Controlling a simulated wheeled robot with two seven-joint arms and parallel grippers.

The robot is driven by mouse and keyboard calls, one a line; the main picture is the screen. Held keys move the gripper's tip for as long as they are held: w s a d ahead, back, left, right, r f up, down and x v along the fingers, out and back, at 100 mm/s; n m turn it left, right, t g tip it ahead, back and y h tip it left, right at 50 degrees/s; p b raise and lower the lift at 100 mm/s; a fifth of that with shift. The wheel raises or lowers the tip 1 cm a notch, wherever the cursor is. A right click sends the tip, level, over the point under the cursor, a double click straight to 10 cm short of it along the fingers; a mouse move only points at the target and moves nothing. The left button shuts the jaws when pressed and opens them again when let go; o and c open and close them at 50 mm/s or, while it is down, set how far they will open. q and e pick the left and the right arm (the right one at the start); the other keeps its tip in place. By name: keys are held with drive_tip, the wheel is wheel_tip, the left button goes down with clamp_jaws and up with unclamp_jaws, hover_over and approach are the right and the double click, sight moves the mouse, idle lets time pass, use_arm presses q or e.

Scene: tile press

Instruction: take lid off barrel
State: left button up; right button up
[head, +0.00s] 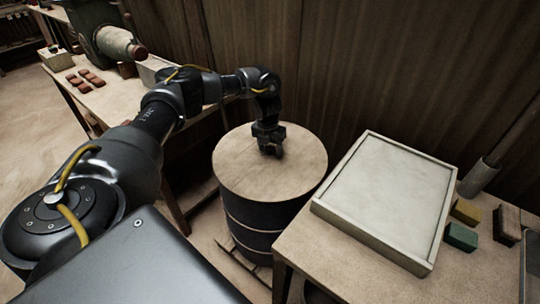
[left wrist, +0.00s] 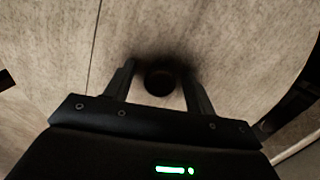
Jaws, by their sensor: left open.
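A dark barrel (head: 250,222) with light hoops stands between two tables. Its round pale wooden lid (head: 240,170) lies flat on top. My left gripper (head: 270,148) is over the far part of the lid, pointing down. In the left wrist view, my left gripper (left wrist: 158,85) is open, with a finger on each side of a dark round knob (left wrist: 158,80) on the lid (left wrist: 230,45). I cannot tell whether the fingers touch the knob. In the head view the gripper hides the knob. My right gripper is not in view.
A table (head: 340,262) on the right holds a large pale tray (head: 390,195), a green block (head: 460,236), a yellow block (head: 466,211) and a grey cylinder (head: 480,177). A table (head: 120,97) at the left holds several reddish tiles. A wooden wall (head: 380,70) stands close behind the barrel.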

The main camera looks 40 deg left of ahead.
sight(264, 155)
use_arm(q)
drive_tip(key=shift+c, duration=0.2)
clamp_jaws()
drive_tip(key=shift+w+r, duration=0.1)
drive_tip(key=shift+r, duration=0.1)
